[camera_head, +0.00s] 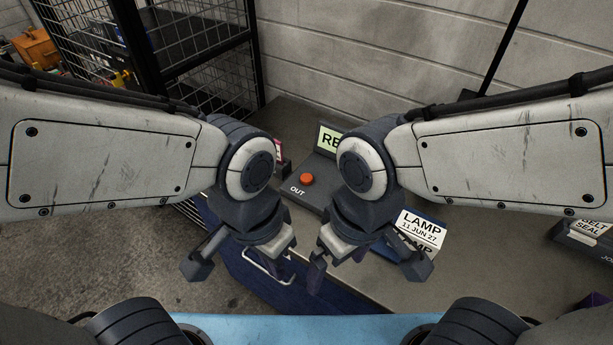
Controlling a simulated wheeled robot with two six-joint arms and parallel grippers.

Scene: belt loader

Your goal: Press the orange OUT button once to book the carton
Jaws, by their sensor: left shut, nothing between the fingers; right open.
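The orange OUT button (306,180) sits on a dark console (317,168) on the grey bench, with the word OUT printed beside it. A green display (328,139) showing "RE" stands at the back of the console, its right part hidden by my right arm. My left gripper (276,272) is shut and empty, in front of the console and below the button in the picture. My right gripper (318,272) is open and empty, just right of the left one. Neither gripper touches the button. I cannot make out a carton.
A dark box labelled SEAL (585,238) is at the far right. A black wire cage (190,45) stands back left, before a block wall (400,50).

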